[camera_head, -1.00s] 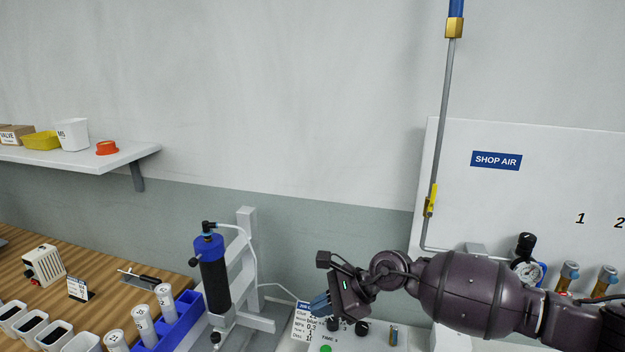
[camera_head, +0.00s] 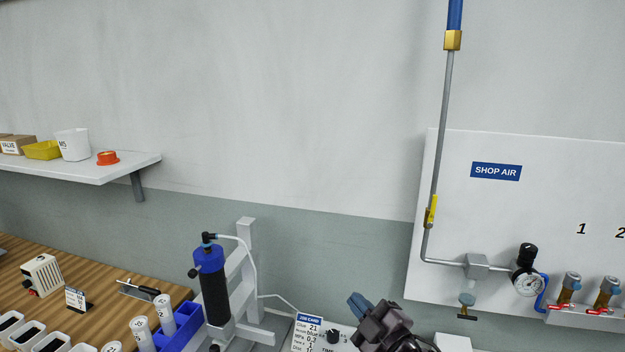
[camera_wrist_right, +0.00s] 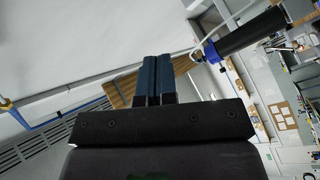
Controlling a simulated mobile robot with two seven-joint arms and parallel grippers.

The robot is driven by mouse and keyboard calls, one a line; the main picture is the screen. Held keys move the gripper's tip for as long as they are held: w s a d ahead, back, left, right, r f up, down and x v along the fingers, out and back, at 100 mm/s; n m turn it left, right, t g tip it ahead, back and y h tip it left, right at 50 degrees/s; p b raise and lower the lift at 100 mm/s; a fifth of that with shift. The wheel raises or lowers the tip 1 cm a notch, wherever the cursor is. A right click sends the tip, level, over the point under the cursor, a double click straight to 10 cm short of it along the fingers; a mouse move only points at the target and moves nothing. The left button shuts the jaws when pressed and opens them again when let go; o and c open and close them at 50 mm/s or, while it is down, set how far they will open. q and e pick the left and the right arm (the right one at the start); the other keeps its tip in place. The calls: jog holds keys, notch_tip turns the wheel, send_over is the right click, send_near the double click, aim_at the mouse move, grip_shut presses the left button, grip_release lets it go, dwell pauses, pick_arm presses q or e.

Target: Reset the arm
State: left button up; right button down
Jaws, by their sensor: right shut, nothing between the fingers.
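My right gripper (camera_head: 357,304) shows at the bottom of the head view, right of the job card. Its blue fingers point up and to the left, with nothing between them. In the right wrist view its two fingers (camera_wrist_right: 157,80) are side by side and closed. The rest of my right arm is mostly below the head view's lower edge. My left gripper is in neither view.
The job card (camera_head: 307,332) and a black knob (camera_head: 333,336) are close by. The shop air panel (camera_head: 560,200), with a gauge (camera_head: 529,283), is at right.

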jog(key=s+d+f+m+g+h, duration=0.2)
jog(key=s+d+f+m+h, duration=0.5)
jog(key=s+d+f+m, duration=0.45)
jog(key=s+d+f+m+g+h, duration=0.1)
jog(key=s+d+f, duration=0.1)
jog(key=s+f, duration=0.2)
jog(key=s+d+f+m+g+h, duration=0.1)
jog(key=s+d+f, duration=0.1)
jog(key=s+f, duration=0.3)
jog(key=s+d+f+m+g+h, duration=0.1)
jog(key=s+d+f+m, duration=0.1)
jog(key=s+f, duration=0.3)
jog(key=shift+s+d, duration=0.5)
jog(key=shift+d, duration=0.1)
